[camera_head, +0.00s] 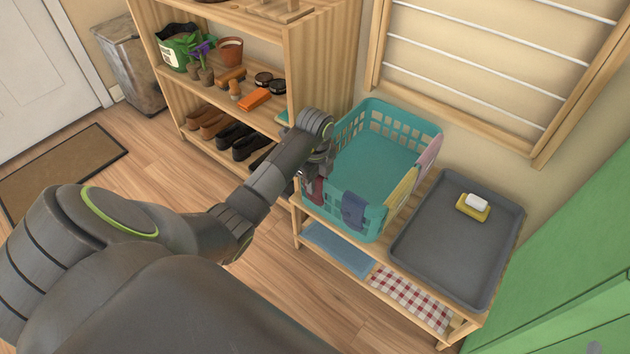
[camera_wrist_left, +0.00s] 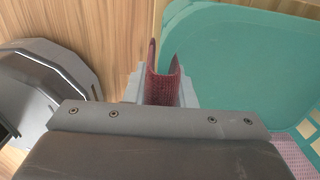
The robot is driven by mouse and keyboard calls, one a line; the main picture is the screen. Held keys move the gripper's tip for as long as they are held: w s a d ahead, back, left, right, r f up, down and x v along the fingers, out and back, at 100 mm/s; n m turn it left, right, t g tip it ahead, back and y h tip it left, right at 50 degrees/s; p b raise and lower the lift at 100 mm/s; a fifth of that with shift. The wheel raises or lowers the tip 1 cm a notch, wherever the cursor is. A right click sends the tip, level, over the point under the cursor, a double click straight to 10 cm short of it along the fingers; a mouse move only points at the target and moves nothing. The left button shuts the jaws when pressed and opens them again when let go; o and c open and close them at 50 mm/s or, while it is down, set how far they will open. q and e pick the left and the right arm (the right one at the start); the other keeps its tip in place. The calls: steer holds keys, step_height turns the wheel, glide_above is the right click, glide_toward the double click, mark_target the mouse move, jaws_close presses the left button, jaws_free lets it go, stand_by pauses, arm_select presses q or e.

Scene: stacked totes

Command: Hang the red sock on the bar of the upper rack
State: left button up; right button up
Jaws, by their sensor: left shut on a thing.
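The dark red sock (camera_head: 316,190) is at the left corner of the teal laundry basket (camera_head: 365,222). My left gripper (camera_head: 317,172) is at that corner and shut on the sock. In the left wrist view the sock (camera_wrist_left: 163,88) stands pinched between the fingers, with the teal basket to the right. I cannot tell whether the sock still touches the basket rim. The wall rack (camera_head: 540,146), a wooden frame with several thin white bars, is at the upper right, above and behind the basket. My right gripper is not in view.
A blue sock (camera_head: 353,211), a yellow cloth (camera_head: 402,193) and a pink cloth (camera_head: 430,155) hang on the basket rim. A grey tray (camera_head: 440,245) with soap (camera_head: 475,202) is to the right. A shoe shelf (camera_head: 240,98) stands left, close to my arm.

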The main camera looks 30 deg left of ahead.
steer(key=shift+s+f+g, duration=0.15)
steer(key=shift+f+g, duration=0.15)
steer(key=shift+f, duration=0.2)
arm_select(q)
steer(key=shift+f, duration=0.15)
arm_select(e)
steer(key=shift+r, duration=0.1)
arm_select(q)
steer(key=shift+f, duration=0.15)
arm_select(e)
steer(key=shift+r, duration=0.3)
arm_select(q)
steer(key=o, duration=1)
steer(key=shift+c, duration=0.2)
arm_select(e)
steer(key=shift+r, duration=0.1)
